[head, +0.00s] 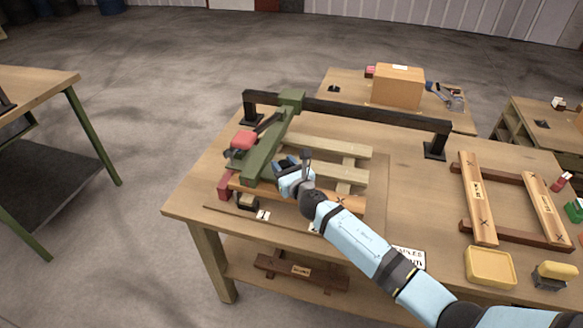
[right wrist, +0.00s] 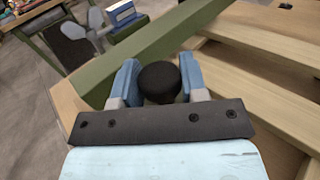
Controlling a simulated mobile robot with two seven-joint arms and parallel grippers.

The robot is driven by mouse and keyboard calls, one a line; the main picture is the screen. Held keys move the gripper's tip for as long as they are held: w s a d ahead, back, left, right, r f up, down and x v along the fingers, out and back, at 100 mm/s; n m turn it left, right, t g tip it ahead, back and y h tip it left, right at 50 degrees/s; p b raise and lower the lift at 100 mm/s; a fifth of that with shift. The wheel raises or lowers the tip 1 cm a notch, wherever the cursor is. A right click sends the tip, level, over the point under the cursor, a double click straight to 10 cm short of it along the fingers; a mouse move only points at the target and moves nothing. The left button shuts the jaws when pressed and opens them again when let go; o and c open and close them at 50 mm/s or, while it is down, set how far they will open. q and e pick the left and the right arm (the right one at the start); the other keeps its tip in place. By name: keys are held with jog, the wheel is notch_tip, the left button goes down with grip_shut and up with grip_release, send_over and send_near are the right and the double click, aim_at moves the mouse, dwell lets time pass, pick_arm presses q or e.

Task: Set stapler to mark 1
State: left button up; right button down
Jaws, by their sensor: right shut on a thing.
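The stapler is a green arm (head: 270,145) that hangs from a black rail (head: 370,112) by a green carriage (head: 292,98), near the rail's left end. A red part (head: 243,140) sits on its left side. My right gripper (head: 283,163) is at the arm's right side near its front end. In the right wrist view my fingers (right wrist: 158,85) are shut on a round black knob (right wrist: 158,78) beside the green beam (right wrist: 150,45). A wooden slatted frame (head: 340,173) lies under the rail, its front board (head: 345,201) bearing an X mark. Which mark is 1 cannot be read.
A second wooden frame (head: 480,200) with X marks lies at the right. A yellow tray (head: 490,267) and a yellow-topped tool (head: 556,271) stand in front of it. A red block (head: 225,186) and small dark block (head: 248,202) are at the left front. A box (head: 398,87) stands behind.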

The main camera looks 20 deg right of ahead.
jog(key=shift+a, duration=0.1)
jog(key=c, duration=0.7)
grip_release()
jog(key=v, duration=1.3)
jog(key=shift+s+d, duration=0.2)
jog(key=shift+s, duration=0.15)
